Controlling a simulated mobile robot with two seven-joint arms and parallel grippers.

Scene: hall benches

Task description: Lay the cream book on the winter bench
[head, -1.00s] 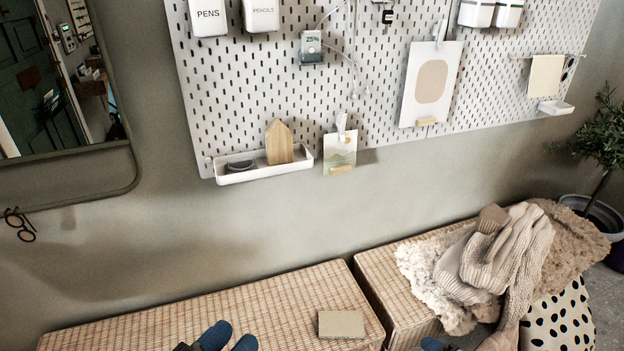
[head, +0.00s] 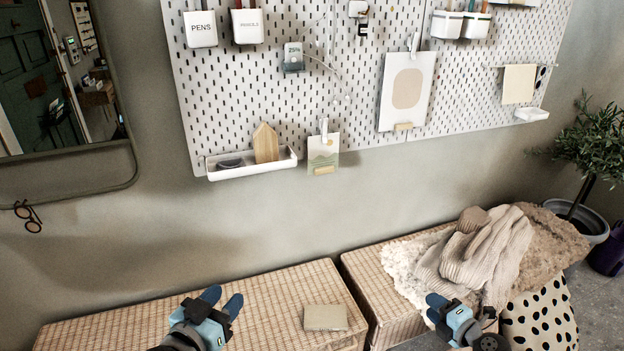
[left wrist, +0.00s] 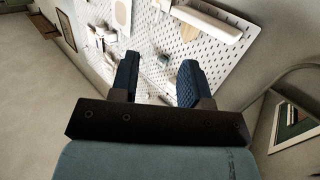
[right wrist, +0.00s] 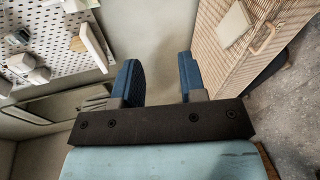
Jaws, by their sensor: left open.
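The cream book (head: 325,317) lies flat near the right end of the left wicker bench (head: 270,288). It also shows on the bench top in the right wrist view (right wrist: 233,24). The right wicker bench (head: 372,282), which holds knitted winter things, stands beside it across a narrow gap. My left gripper (head: 222,299) is open and empty above the left bench, left of the book. My right gripper (head: 446,302) appears in front of the right bench, right of the book. Its fingers are apart with nothing between them in the right wrist view (right wrist: 158,80).
A knitted sweater (head: 475,255) and a fleece throw (head: 548,240) cover much of the right bench. A spotted bag (head: 540,318) stands in front. A pegboard (head: 350,100) with a shelf tray hangs above. A potted plant (head: 585,150) stands at right.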

